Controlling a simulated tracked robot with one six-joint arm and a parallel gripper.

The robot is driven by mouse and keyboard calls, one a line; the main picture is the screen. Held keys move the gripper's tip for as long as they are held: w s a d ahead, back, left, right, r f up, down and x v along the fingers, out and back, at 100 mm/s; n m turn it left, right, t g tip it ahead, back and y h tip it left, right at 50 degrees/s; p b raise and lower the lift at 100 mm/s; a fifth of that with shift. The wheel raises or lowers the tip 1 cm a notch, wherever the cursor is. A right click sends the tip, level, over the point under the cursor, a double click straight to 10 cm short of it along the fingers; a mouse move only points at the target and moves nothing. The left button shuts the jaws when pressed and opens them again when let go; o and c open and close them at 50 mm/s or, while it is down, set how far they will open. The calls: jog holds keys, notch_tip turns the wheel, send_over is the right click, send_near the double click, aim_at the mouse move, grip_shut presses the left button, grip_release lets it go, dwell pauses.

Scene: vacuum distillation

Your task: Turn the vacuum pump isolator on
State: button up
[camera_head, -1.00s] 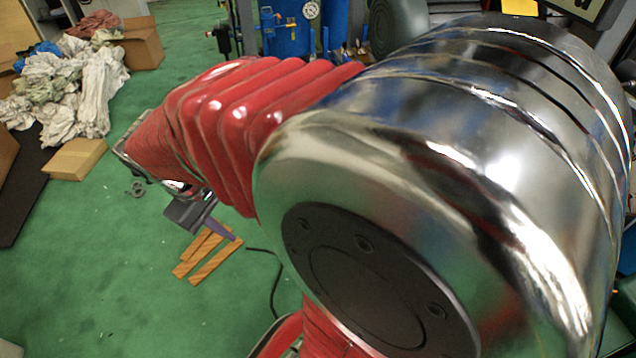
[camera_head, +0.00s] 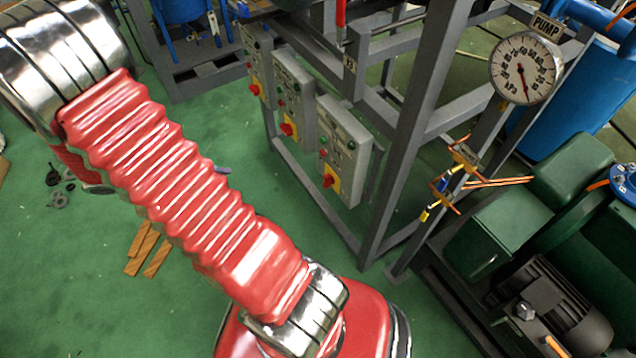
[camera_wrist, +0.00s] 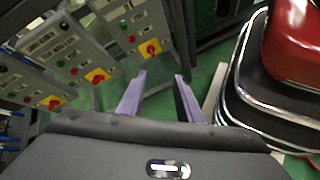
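Three grey control boxes with red-on-yellow rotary isolators hang on a grey frame. In the head view their switches are the far isolator (camera_head: 254,90), the middle isolator (camera_head: 288,129) and the near isolator (camera_head: 329,181). I cannot read which one is the vacuum pump's. In the wrist view the right isolator (camera_wrist: 150,49), centre isolator (camera_wrist: 97,75) and left isolator (camera_wrist: 53,102) lie above and left of my gripper (camera_wrist: 160,77). Its two purple fingers are apart and empty, touching no switch. The right isolator is closest to the fingertips. My arm mostly hides the gripper in the head view.
A green pump (camera_head: 500,225) with a black motor (camera_head: 560,305) stands at the right. A dial gauge (camera_head: 524,68) marked PUMP is above it. Frame posts (camera_head: 412,130) stand beside the boxes. Wooden strips (camera_head: 143,248) lie on the open green floor at left.

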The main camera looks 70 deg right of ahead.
jog(key=s+d+f+n+g+h, duration=0.35)
jog(key=d+f, duration=0.45)
jog(key=f, duration=0.3)
jog(key=n+h, duration=0.3)
jog(key=n, duration=0.1)
send_near(324, 180)
jog(key=v, duration=0.6)
jog(key=shift+s+d+f, duration=0.1)
jog(key=shift+d+f, duration=0.1)
jog(key=shift+d, duration=0.05)
jog(key=shift+x, duration=6.9)
jog(key=shift+r, duration=0.15)
jog(key=shift+c, duration=0.4)
